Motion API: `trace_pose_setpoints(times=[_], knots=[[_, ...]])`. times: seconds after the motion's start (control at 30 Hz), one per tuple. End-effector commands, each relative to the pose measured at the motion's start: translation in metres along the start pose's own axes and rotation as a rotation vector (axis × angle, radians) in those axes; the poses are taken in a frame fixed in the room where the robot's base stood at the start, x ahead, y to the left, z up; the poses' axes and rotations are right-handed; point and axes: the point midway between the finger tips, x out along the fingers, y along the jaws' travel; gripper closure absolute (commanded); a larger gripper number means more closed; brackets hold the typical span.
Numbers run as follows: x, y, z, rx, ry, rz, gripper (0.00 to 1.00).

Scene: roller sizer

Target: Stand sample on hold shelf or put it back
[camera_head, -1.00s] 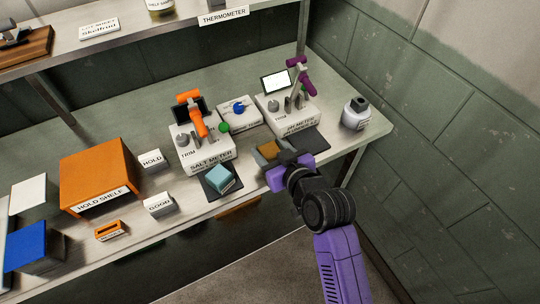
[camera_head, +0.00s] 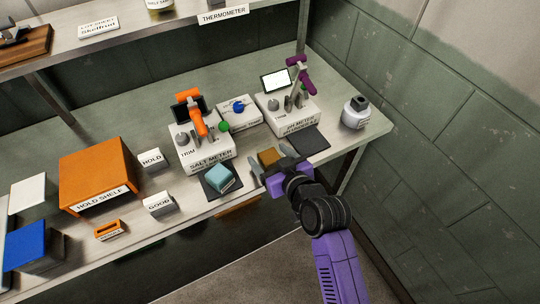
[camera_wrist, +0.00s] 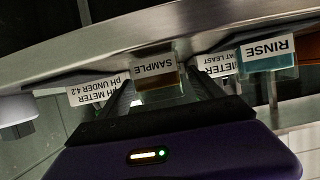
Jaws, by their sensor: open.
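The sample (camera_head: 269,157) is a small brownish-amber container near the bench's front edge, right of the salt meter. In the wrist view its SAMPLE label (camera_wrist: 158,68) faces the camera, upside down. My gripper (camera_head: 274,163) is open, with one finger on each side of the sample; I cannot tell whether either finger touches it. The jaws (camera_wrist: 163,92) also show in the wrist view. The orange hold shelf (camera_head: 97,170) stands on the left of the bench with its label along the front edge.
The teal rinse container (camera_head: 219,178) sits on a dark pad left of my gripper. The salt meter (camera_head: 204,152) and pH meter (camera_head: 287,113) stand behind. HOLD (camera_head: 151,160) and GOOD (camera_head: 158,204) blocks are right of the shelf. A dark pad (camera_head: 308,141) is bare.

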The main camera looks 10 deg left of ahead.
Motion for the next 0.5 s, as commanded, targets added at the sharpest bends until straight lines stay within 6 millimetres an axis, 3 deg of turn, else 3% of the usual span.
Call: trace_pose_setpoints(times=[0.23,0.5], knots=[[-0.010,0.001,-0.002,-0.001,0.000,0.001,0.24],[-0.060,0.000,-0.002,-0.001,0.001,0.001,0.24]])
